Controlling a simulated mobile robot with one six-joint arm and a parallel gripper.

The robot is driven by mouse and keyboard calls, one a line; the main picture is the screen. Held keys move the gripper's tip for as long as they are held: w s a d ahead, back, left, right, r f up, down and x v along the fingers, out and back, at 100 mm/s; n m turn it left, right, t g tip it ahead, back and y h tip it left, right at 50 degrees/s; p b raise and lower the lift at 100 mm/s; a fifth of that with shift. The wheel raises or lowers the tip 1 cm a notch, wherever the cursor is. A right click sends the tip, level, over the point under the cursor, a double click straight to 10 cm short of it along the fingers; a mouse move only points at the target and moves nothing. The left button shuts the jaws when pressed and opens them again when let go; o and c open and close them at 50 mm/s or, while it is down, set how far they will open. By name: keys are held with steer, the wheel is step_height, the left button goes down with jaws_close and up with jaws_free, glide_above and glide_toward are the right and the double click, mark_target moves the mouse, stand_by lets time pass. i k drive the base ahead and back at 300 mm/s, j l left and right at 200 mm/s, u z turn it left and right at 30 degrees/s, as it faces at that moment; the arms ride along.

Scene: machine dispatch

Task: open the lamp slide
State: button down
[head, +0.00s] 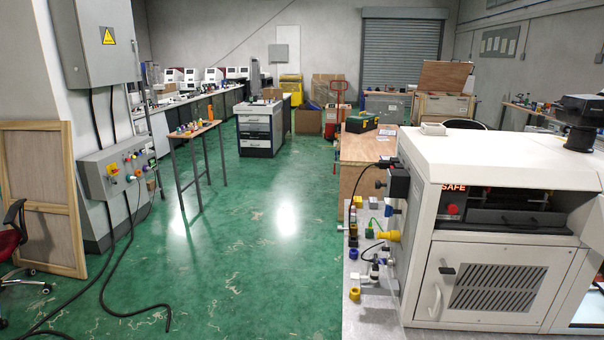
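A white machine (500,160) stands at the right on a grey bench. Its front has a dark opening with a lit red SAFE sign (453,188) at the upper left. Inside the opening is a dark drawer-like panel (500,219) with a black handle bar; it appears pushed in. This may be the lamp slide, but no label on it can be read. Below it is a shut white door (487,285) with a slotted dark vent and a light handle. A black fixture (583,118) sits on the machine's top at the right edge. My gripper is not in view.
Colored plugs and connectors, one large and yellow (387,236), stick out along the machine's left side above the bench edge (375,320). The green floor (260,230) is open to the left. A black cable (135,312) lies on it. A narrow table (193,130) stands farther back.

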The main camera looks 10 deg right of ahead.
mark_target(501, 206)
steer(key=z, duration=1.3)
steer(key=i+l+u, duration=0.1)
steer(key=u, duration=0.35)
steer(key=l, duration=0.1)
